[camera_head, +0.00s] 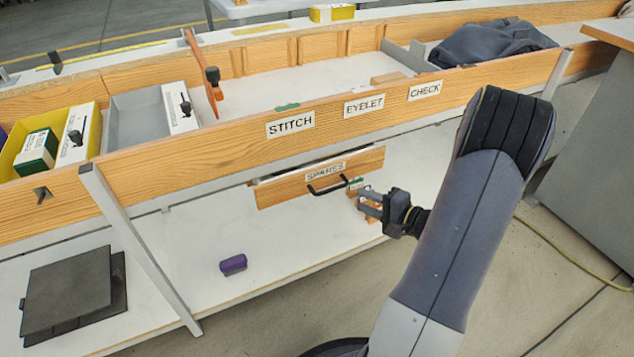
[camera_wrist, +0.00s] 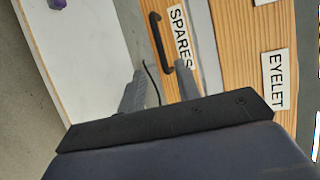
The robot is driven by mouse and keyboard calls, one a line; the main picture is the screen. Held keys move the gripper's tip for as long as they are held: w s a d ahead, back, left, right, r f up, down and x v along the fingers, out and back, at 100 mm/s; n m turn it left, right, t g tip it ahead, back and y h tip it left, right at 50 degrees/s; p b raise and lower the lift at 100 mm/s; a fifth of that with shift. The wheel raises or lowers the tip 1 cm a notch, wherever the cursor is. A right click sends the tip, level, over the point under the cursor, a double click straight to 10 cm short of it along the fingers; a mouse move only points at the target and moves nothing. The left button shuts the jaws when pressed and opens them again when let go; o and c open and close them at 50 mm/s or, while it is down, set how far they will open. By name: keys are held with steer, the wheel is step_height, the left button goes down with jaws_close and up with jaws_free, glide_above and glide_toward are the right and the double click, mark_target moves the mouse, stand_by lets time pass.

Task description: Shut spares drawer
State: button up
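The spares drawer (camera_head: 290,190) has a wooden front, a white SPARES label and a dark bar handle (camera_head: 327,187). It hangs under the bench and stands out a little, with a thin strip showing behind its top edge. My gripper (camera_head: 366,204) is just right of the drawer front in the head view, with two separated fingers and nothing between them. In the wrist view the open fingers (camera_wrist: 160,90) point toward the drawer front (camera_wrist: 201,88) and its handle (camera_wrist: 158,42). I cannot tell whether a finger touches the drawer.
The bench's front board (camera_head: 240,146) with STITCH, EYELET and CHECK labels runs above the drawer. A purple block (camera_head: 233,264) and dark flat panels (camera_head: 68,290) lie on the lower shelf (camera_head: 190,240). Small orange and green items sit behind my gripper. A grey cabinet (camera_head: 590,150) stands right.

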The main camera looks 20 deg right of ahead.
mark_target(333, 189)
steer(key=b+x, duration=0.2)
steer(key=x, duration=0.9)
steer(key=shift+s+a, duration=0.15)
jaws_close()
stand_by(0.4)
